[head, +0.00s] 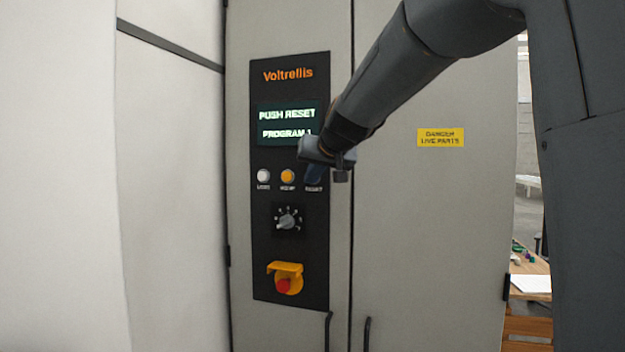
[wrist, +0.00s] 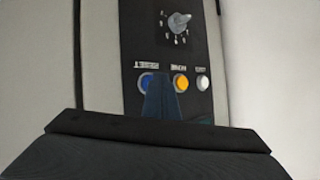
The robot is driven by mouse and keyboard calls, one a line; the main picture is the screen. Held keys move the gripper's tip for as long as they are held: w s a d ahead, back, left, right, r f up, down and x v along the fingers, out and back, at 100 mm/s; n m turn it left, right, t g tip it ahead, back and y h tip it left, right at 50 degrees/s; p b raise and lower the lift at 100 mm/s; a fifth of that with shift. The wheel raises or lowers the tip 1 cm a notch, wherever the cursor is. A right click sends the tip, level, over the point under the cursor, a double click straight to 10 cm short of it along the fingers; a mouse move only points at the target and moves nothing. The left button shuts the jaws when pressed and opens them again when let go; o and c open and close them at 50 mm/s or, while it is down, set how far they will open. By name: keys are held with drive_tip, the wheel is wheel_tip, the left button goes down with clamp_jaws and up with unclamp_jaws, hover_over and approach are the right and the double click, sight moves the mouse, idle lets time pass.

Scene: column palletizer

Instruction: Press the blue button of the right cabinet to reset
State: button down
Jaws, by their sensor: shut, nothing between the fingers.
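The right cabinet's black control panel (head: 262,225) faces me, and its screen (head: 287,124) reads "PUSH RESET" and "PROGRAM 1". My gripper (head: 315,174) is shut and empty, in front of the panel at the RESET label. In the head view it hides the blue button. In the wrist view, which is upside down, the blue button (wrist: 145,83) shows at the left of the row. The shut fingers (wrist: 164,95) cover part of its right side, between it and the amber button (wrist: 181,83). I cannot tell whether the fingertips touch the panel.
A white button (head: 263,176) is left of the amber one. Below are a rotary knob (head: 288,219) and a red emergency stop (head: 284,285) under a yellow guard. Door handles (head: 328,330) stand low at the door seam. A table (head: 530,283) is at the far right.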

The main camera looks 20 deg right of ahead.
drive_tip(key=shift+w+d, duration=0.2)
drive_tip(key=shift+w, duration=0.1)
idle(0.5)
drive_tip(key=shift+s, duration=0.1)
drive_tip(key=shift+s+a, duration=0.45)
drive_tip(key=shift+s, duration=0.1)
drive_tip(key=shift+s, duration=0.1)
drive_tip(key=s+a+p, duration=0.1)
drive_tip(key=s, duration=0.1)
drive_tip(key=s+a+p, duration=0.1)
drive_tip(key=s, duration=0.1)
drive_tip(key=shift+a, duration=0.4)
drive_tip(key=shift+f, duration=0.1)
idle(0.6)
